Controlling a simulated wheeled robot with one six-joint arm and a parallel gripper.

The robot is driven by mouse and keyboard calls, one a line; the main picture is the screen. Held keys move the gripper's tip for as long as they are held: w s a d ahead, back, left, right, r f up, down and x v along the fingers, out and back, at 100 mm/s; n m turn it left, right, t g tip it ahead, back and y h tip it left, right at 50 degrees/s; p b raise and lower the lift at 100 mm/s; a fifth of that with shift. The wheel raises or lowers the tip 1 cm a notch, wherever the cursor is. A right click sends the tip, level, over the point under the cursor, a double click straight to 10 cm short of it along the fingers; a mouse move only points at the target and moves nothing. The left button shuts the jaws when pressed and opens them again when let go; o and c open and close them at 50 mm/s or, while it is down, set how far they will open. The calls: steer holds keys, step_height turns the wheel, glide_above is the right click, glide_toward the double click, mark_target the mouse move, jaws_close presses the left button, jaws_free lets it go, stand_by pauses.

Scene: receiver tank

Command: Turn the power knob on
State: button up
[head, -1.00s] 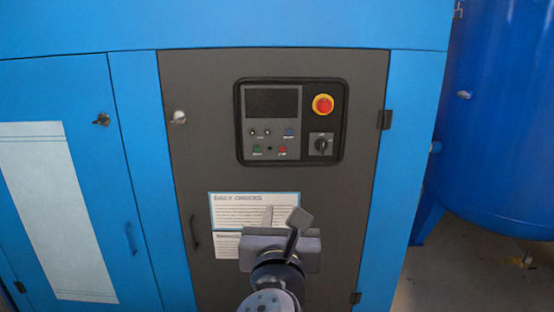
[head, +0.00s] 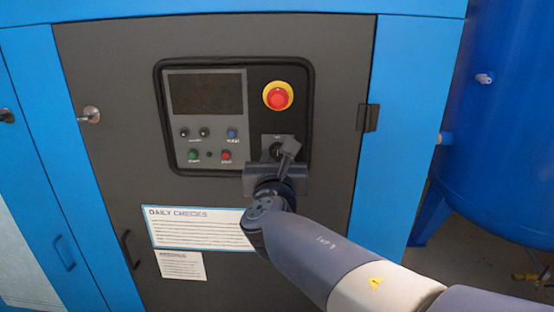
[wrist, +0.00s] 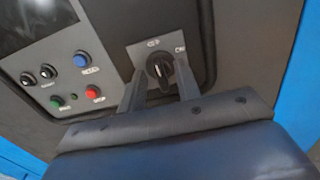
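The power knob (wrist: 160,71) is a black rotary knob on a grey plate in the wrist view. Its pointer looks roughly upright, leaning slightly, with an "ON" mark to its upper right. My gripper (wrist: 160,84) has its two fingers apart, one on each side of the knob's lower part. I cannot tell whether either finger touches it. In the head view my gripper (head: 281,152) is in front of the knob's plate (head: 270,141) and hides most of the knob.
A red emergency stop button (head: 278,96) on a yellow ring sits just above the knob. A dark screen (head: 207,92) and several small buttons and knobs are to the left. A door hinge (head: 367,117) and a blue tank (head: 510,130) are to the right.

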steer(key=shift+c, duration=0.5)
jaws_close()
